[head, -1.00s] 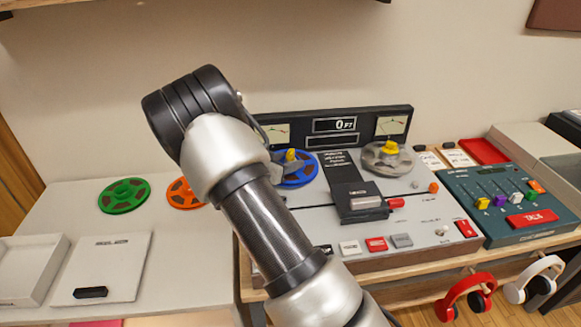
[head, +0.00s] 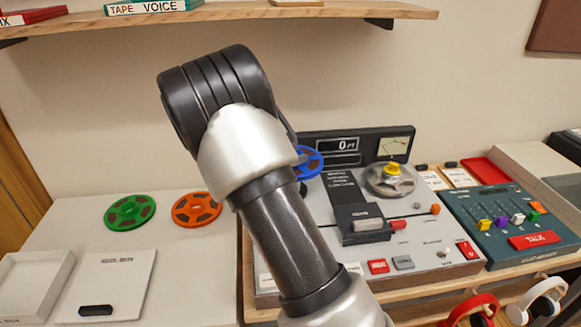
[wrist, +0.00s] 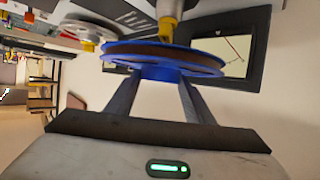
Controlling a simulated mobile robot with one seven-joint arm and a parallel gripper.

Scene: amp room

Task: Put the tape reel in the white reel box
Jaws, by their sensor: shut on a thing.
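The blue tape reel (head: 310,161) shows partly behind my arm in the head view, by the left of the tape deck. In the wrist view the blue reel (wrist: 205,62) lies across the fingers of my gripper (wrist: 160,78), which is shut on its hub. A spindle with a yellow cap (wrist: 168,27) stands at the reel's deck side; I cannot tell whether they touch. The fingers are hidden behind my arm in the head view. The open, empty white reel box (head: 38,283) is at the far left, cut off by the picture's edge. A white lid (head: 115,280) with a black handle lies beside it.
A green reel (head: 130,212) and an orange reel (head: 197,208) lie on the white table behind the lid. A grey reel (head: 391,181) sits on the deck (head: 430,262). A teal mixer (head: 505,222) is at right. A wooden shelf (head: 240,13) hangs above.

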